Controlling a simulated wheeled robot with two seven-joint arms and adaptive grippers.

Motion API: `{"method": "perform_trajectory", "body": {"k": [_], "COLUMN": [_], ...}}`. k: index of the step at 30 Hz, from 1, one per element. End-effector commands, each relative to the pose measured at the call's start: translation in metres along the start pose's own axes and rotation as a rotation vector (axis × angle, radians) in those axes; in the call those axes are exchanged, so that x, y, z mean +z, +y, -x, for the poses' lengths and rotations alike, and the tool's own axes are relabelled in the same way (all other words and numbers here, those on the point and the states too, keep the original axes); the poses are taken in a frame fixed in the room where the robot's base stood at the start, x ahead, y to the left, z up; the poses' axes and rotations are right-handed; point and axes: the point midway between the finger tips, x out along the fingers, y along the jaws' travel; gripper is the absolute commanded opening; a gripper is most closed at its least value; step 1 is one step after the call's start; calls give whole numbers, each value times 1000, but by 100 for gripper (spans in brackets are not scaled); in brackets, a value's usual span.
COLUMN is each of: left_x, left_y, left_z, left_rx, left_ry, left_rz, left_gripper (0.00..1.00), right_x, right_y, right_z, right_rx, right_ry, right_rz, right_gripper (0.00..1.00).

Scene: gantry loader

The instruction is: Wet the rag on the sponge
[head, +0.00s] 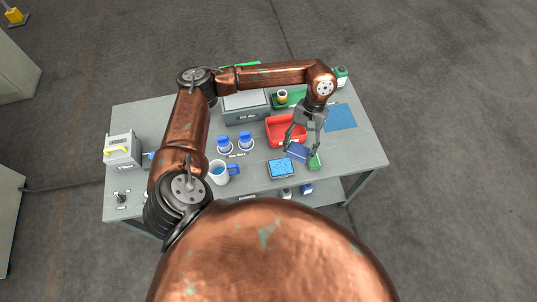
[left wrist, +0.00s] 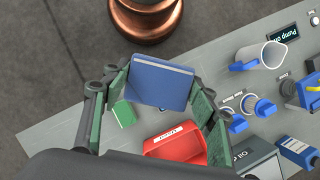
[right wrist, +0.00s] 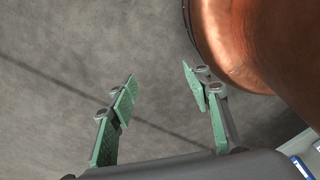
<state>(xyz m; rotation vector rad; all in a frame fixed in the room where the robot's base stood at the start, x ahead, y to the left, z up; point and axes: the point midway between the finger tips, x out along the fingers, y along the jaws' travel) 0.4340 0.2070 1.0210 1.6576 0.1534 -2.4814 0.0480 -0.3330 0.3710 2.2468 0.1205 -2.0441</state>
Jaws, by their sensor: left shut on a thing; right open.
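My left gripper (head: 300,150) is shut on the blue rag (head: 297,154), which looks like a flat folded pad. In the left wrist view the rag (left wrist: 160,84) sits between the green finger pads. In the head view it is just above and right of the speckled blue sponge (head: 281,167) in its dark tray; I cannot tell its height. The sponge does not show in the left wrist view. My right gripper (right wrist: 160,80) is open and empty over the floor, out of the head view.
A red bin (head: 277,130) lies behind the rag and a green block (head: 315,161) to its right. A white mug (head: 218,173) with a blue handle stands left of the sponge. Blue-capped items (head: 245,141), a grey box (head: 244,107) and a flat blue sheet (head: 340,117) are also on the table.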

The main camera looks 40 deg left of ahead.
Motion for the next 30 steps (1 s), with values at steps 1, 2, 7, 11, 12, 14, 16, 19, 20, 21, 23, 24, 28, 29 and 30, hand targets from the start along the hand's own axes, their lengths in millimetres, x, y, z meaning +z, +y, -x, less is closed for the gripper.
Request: {"method": "perform_trajectory", "body": {"k": [1,2,7,11,12,14,16,19,20,21,23,24,28,29,30], "left_x": [-3,-7,-32,-50,-55,-61,-67,-73,-75,-76,-78,-78,-80,-80,-81], "left_y": [1,2,4,-3,-6,-13,-22,-35,-38,-44,-50,-54,-64,-65,-66], "left_z": [-8,-15,-52,-77,-83,-92,-101,-111,-114,-117,-121,-123,-128,-129,-130], "left_rx": [41,71,274,435,484,551,625,717,742,770,805,827,869,874,879], "left_ry": [-9,-10,-11,-8,-6,-5,-2,-1,0,0,1,1,1,0,0], "left_rz": [96,170,663,1056,1170,1334,1512,1731,1787,1856,1942,1990,2095,2109,2122], "left_gripper": [34,34,34,34,34,34,34,34,34,34,34,34,34,34,34], "right_x": [0,0,6,8,7,6,4,-1,-2,-4,-6,-8,-9,-9,-9], "right_y": [1,1,5,8,8,10,11,12,12,13,13,13,13,13,13], "right_z": [9,13,37,54,59,66,73,81,83,86,89,91,94,94,94], "right_rx": [1,1,4,7,8,9,10,11,12,12,12,12,12,12,12], "right_ry": [-1,-1,-9,-12,-12,-10,-9,-4,-3,-1,2,3,5,5,5], "right_rz": [0,0,-1,-1,-1,0,0,2,2,2,2,3,3,3,3], "right_gripper": [47,47,47,47,47,47,47,47,47,47,47,47,47,47,47]}}
